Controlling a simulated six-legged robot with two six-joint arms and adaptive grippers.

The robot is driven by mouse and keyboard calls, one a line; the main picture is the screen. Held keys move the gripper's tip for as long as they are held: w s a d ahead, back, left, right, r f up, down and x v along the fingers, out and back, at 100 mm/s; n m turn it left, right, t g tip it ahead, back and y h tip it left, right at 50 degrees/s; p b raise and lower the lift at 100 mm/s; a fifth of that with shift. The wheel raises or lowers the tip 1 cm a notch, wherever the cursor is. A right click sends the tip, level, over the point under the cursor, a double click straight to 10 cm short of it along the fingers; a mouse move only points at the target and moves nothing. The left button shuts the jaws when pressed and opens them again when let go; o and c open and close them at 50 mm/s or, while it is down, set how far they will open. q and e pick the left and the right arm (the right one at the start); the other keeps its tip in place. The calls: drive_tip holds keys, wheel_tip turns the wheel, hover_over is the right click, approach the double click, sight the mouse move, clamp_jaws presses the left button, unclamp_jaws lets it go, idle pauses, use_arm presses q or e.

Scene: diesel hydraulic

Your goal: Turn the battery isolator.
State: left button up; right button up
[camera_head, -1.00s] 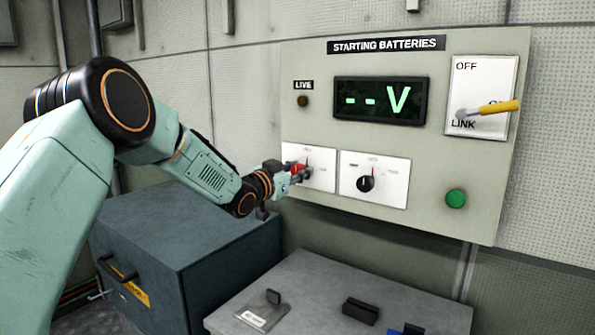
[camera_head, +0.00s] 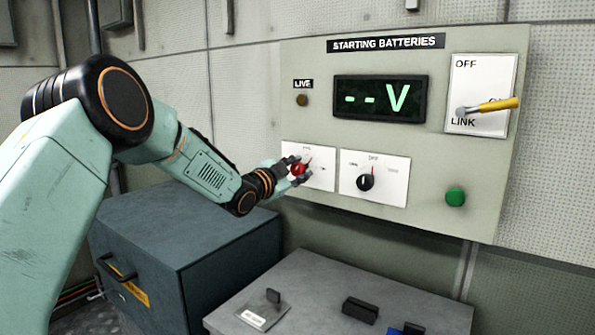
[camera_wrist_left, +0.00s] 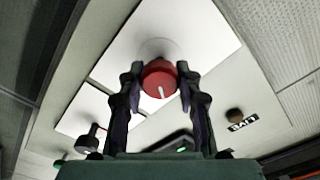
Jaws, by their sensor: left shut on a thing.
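The battery isolator is a red knob (camera_head: 298,169) on a white plate (camera_head: 322,180) at the lower left of the "STARTING BATTERIES" panel (camera_head: 460,225). It also shows in the left wrist view as a red knob (camera_wrist_left: 160,78) with a white line on its face. My left gripper (camera_head: 299,172) reaches it from the left. In the left wrist view the two fingers of my left gripper (camera_wrist_left: 160,88) are on either side of the knob and shut on it. The plate's small markings are too blurred to read. My right gripper is not in view.
Right of the isolator is a black knob (camera_head: 366,182) on its own plate. A yellow-handled lever (camera_head: 490,106) and a green button (camera_head: 456,198) are farther right. The display (camera_head: 381,99) reads "-- V". Below stand a dark box (camera_head: 190,240) and a grey-topped unit (camera_head: 310,290).

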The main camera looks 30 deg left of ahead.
use_arm(q)
drive_tip(key=m+b, duration=0.1)
drive_tip(key=m, duration=0.4)
drive_tip(key=shift+b, duration=0.4)
drive_tip(key=m+b, duration=0.2)
drive_tip(key=m, duration=0.2)
drive_tip(key=shift+m+b, duration=0.45)
drive_tip(key=shift+m, duration=0.45)
drive_tip(key=shift+a+r, duration=0.1)
drive_tip(key=shift+r, duration=0.1)
drive_tip(key=o, duration=0.8)
drive_tip(key=shift+w, duration=0.1)
drive_tip(key=o, duration=0.4)
drive_tip(key=shift+f, duration=0.25)
drive_tip(key=shift+c, duration=0.2)
